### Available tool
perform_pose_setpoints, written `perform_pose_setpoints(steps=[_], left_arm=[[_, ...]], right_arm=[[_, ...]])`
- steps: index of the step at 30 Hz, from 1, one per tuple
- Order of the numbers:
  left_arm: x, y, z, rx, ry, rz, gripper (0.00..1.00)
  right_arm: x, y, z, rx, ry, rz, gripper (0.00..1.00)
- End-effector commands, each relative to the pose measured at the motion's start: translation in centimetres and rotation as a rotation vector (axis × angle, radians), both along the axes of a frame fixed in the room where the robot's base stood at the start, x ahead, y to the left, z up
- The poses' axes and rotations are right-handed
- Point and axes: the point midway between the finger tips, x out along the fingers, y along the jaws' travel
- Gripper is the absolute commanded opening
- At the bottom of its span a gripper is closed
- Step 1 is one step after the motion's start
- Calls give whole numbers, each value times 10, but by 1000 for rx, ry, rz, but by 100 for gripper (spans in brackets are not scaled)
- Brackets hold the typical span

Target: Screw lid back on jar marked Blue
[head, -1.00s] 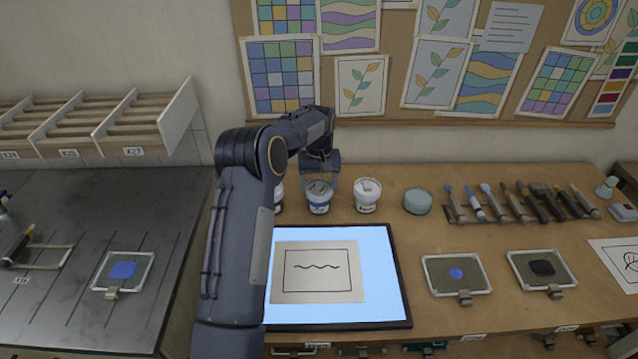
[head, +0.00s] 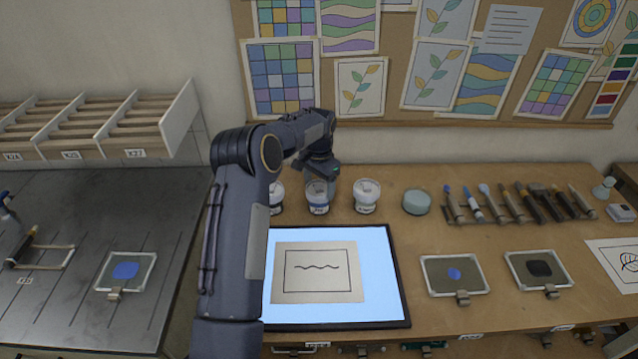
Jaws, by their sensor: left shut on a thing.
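A small white jar with a blue band (head: 318,207) stands upright on the wooden bench behind the light panel. My left arm comes in from the left, and my left gripper (head: 323,184) points down over this jar's top. Its jaws are shut on the lid at the mouth of the jar; the fingers and wrist hide most of the lid, so I cannot tell how it sits on the thread. The label is too small to read. My right gripper is not in view.
A white jar (head: 367,197) stands close on the right, and another jar (head: 276,198) is partly hidden by my arm on the left. A pale green round pot (head: 417,201) and a tool rack (head: 520,204) are further right. The lit panel (head: 385,300) lies in front.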

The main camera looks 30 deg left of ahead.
Motion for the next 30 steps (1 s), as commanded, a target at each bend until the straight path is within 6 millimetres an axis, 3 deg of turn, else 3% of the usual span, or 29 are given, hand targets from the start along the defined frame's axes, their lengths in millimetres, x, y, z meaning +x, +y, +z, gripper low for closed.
perform_pose_setpoints(steps=[10, 20, 30], left_arm=[[-1, 0, -1, -1, 3, -45, 45], [-1, 0, -1, -1, 3, -449, 45], [-1, 0, -2, -1, 3, -488, 45]], right_arm=[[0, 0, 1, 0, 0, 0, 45], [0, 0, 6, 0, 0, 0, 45], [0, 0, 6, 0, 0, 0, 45]])
